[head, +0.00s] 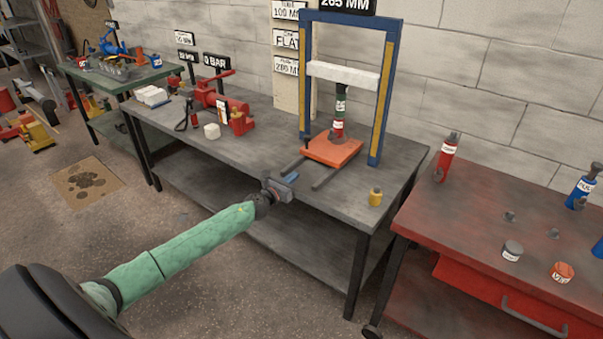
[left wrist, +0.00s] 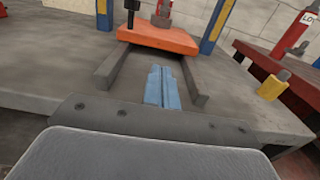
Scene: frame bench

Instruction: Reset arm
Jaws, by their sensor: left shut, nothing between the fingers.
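My left arm, in a green sleeve, reaches from the lower left in the head view. Its gripper (head: 290,179) is at the front edge of the grey bench (head: 235,140), in front of the press frame. In the left wrist view its blue fingers (left wrist: 162,88) are together, with nothing between them. They point between two dark rails toward an orange plate (left wrist: 158,36). The plate also shows in the head view (head: 333,150), apart from the fingers. My right gripper is in neither view.
A blue press frame (head: 388,90) stands over the orange plate, with a red and green jack (head: 339,115) beneath its white crossbar (head: 343,75). A yellow cylinder (head: 375,197) stands right of the rails. A red-topped bench (head: 480,215) is at the right. Bare floor (head: 215,290) lies in front.

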